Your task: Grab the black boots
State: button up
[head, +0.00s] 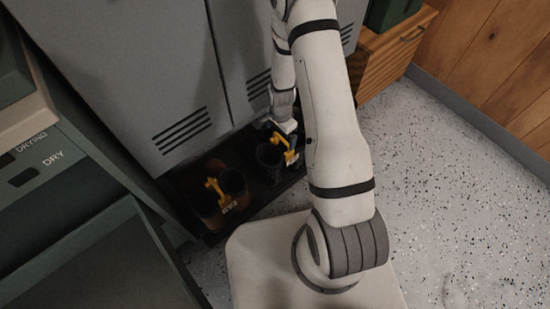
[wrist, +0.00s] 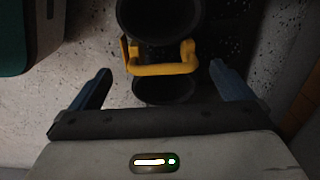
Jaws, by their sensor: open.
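The black boots (head: 268,157) stand upright as a pair on a dark tray (head: 245,208) at the foot of the grey lockers. A yellow clip with a handle (head: 284,146) joins them. In the wrist view the two dark boot openings (wrist: 160,18) show one above the other, with the yellow handle (wrist: 160,69) across them. My gripper (wrist: 159,67) is open, its blue fingers apart on either side of the handle and not closed on it. In the head view my gripper (head: 287,128) is at the boots, partly hidden by my arm.
A brown pair of boots (head: 203,203) with a similar yellow clip stands left on the tray. The grey lockers (head: 170,75) rise close behind. A drying unit (head: 45,150) is at the left, a wooden cabinet (head: 392,58) at the right. Speckled floor (head: 440,170) is clear at the right.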

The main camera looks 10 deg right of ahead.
aim_at(281, 145)
jog(key=f+b, duration=0.1)
jog(key=f, duration=0.2)
jog(key=f+b, duration=0.1)
jog(key=f, duration=0.2)
jog(key=f+b, duration=0.2)
jog(key=f, duration=0.1)
jog(key=shift+w+d+f, duration=0.25)
jog(key=shift+w+d, duration=0.1)
jog(key=shift+w+r, duration=0.1)
jog(key=shift+r, duration=0.05)
jog(key=c, duration=1.8)
jog(key=shift+o, duration=0.2)
jog(key=shift+r, duration=0.2)
